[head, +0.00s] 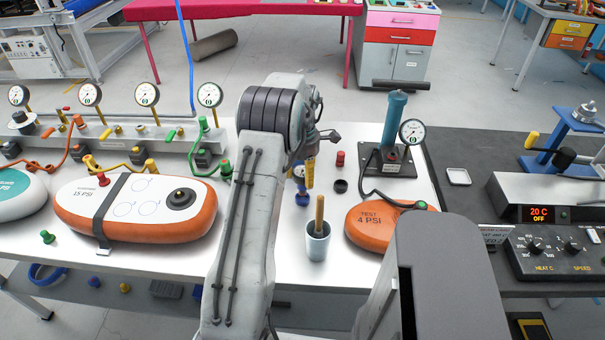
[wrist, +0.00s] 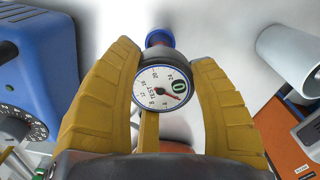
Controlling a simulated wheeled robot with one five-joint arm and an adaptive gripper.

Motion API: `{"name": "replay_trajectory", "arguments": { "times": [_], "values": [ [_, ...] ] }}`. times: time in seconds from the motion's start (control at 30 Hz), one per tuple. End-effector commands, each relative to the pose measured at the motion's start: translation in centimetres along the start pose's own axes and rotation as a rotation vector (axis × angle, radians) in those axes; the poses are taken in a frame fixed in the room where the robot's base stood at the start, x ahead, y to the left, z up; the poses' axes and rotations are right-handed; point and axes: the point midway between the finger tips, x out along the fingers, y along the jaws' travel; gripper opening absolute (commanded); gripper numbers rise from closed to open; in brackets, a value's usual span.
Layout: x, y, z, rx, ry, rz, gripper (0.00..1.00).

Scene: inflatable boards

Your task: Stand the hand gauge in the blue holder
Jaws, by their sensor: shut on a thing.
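My gripper (wrist: 172,95) has its yellow fingers on either side of the hand gauge (wrist: 164,90) and is shut on it. The gauge has a white round dial with a red needle, a dark rim and a blue and red end at the top of the wrist view. In the head view my gripper (head: 304,175) is above the white table, left of centre-right, with the blue end below it. The gauge is apart from this cup.
An orange board marked TEST 4 PSI (head: 368,232) lies right of the cup. Behind it stands a blue pump (head: 394,120) with a gauge. A larger orange board (head: 85,222) lies at left, before a rack of gauges (head: 110,137). Small caps lie behind the cup.

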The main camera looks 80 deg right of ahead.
Motion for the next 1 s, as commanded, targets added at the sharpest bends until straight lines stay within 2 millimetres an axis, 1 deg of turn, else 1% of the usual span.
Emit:
{"name": "replay_trajectory", "arguments": {
  "times": [1.0],
  "values": [
    [2.0,0.0,0.0,0.0,0.0,0.0,0.18]
  ]
}}
